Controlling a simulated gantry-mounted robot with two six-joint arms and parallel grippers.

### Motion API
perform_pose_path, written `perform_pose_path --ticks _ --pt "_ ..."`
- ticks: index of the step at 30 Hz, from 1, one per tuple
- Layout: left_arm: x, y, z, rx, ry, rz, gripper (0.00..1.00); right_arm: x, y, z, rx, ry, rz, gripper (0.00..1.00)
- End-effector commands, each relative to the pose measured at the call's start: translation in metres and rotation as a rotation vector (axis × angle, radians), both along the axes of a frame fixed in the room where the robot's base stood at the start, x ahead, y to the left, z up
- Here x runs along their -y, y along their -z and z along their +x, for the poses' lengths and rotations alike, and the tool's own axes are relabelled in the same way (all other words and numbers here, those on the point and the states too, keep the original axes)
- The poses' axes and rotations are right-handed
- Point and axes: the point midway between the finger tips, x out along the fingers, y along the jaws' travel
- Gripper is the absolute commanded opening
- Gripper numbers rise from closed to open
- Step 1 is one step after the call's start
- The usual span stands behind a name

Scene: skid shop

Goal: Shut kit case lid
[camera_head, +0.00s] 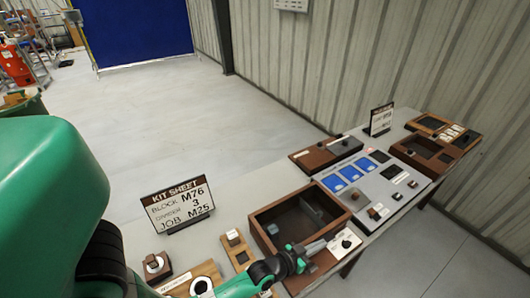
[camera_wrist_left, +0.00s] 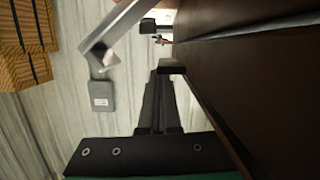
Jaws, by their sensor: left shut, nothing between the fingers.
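The kit case looks like the brown wooden box (camera_head: 262,232) at the near middle of the bench in the head view. Its top is open, and a grey divider shows inside. I cannot clearly make out its lid. My left gripper (camera_head: 318,246) is shut and empty at the near side of the box, by its front edge; contact cannot be told. In the left wrist view my gripper (camera_wrist_left: 170,68) is beside a large dark brown panel (camera_wrist_left: 250,75), which could be the case's wall or lid. My right gripper is not in view.
A kit sheet sign (camera_head: 180,205) stands left of the box. A grey panel with blue pockets (camera_head: 350,173) lies right of it. A small white pad with a knob (camera_head: 345,242) is close to my gripper. Another wooden tray (camera_head: 428,153) sits farther right.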

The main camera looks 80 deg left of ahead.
Motion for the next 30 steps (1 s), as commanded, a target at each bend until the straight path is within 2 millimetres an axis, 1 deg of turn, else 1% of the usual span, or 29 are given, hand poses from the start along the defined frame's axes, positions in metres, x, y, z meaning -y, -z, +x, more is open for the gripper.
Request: perform_pose_path --ticks 1,4,7,11,14,16,18,22,24,27,30 --pt "0.001 0.003 -0.001 -0.007 0.001 -0.003 0.00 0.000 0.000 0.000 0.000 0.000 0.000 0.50" --pt "0.001 0.003 -0.001 -0.008 0.001 -0.004 0.00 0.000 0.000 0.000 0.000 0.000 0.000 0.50" --pt "0.001 -0.003 -0.001 -0.008 0.002 -0.004 0.00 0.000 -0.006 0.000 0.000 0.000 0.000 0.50" --pt "0.002 -0.025 0.000 -0.005 0.004 -0.002 0.00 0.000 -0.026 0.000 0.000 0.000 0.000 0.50" --pt "0.003 -0.050 0.002 -0.003 0.007 0.000 0.00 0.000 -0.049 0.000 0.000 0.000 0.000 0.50" --pt "0.011 -0.046 -0.015 -0.006 0.007 -0.002 0.00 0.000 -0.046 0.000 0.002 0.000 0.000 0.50" --pt "0.019 -0.050 -0.033 -0.006 0.006 -0.002 0.00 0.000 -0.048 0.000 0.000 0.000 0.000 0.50" --pt "0.031 -0.057 -0.061 -0.004 0.005 -0.003 0.00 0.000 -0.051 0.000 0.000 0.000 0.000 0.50" --pt "0.036 -0.060 -0.072 -0.002 0.005 -0.001 0.00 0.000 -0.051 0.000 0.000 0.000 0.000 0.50" --pt "0.041 -0.062 -0.082 -0.003 0.006 0.000 0.00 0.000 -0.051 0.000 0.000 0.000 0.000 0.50" --pt "0.043 -0.064 -0.086 -0.001 0.006 0.000 0.00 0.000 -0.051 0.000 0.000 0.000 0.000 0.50"
